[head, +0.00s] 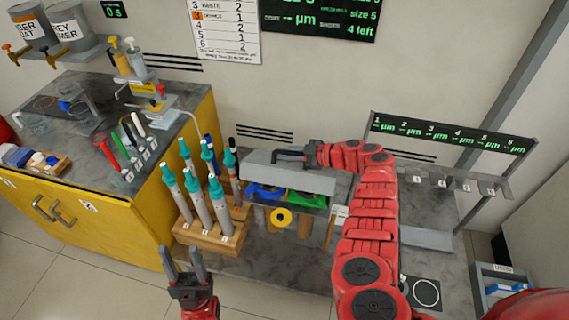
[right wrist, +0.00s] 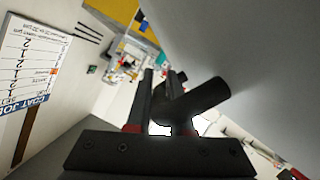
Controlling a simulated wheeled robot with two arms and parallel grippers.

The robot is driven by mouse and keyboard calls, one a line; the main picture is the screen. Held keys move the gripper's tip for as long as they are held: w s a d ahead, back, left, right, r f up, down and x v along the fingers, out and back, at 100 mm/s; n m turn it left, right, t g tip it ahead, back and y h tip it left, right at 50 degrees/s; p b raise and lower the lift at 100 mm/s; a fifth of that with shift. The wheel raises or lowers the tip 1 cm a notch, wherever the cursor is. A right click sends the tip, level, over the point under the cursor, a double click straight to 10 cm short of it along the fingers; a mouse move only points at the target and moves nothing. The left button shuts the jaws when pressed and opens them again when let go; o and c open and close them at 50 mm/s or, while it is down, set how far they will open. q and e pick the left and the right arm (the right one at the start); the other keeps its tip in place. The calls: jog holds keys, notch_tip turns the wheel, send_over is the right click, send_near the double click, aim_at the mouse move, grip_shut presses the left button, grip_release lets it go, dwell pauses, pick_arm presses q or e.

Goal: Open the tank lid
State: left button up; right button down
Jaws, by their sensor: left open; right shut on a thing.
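The tank lid (head: 310,178) is a grey slab over the tank at the middle of the bench in the head view. Blue and green parts (head: 307,198) show just below its front edge; the lid looks tilted up, but its exact angle is hard to tell. My right gripper (head: 284,155) is shut on the lid's dark handle. In the right wrist view the handle (right wrist: 205,97) sits at the fingers, beside the lid's big grey face (right wrist: 250,50). My left gripper (head: 187,258) is open and empty, low in front of the bench.
A wooden rack (head: 205,238) with several teal-topped tools stands left of the tank. A yellow cabinet (head: 110,235) with a cluttered top is further left. A numbered rail (head: 440,182) and display (head: 450,133) stand at right. Floor at lower left is clear.

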jog(key=shift+w+d+r+m+g+b, duration=0.2)
jog(key=shift+w+r+m+g+b, duration=0.1)
jog(key=shift+w+b, duration=0.25)
jog(key=c, duration=1.1)
grip_release()
jog(key=b+v, duration=0.1)
jog(key=v, duration=1.6)
jog(key=shift+s+d, duration=0.15)
jog(key=shift+s, duration=0.05)
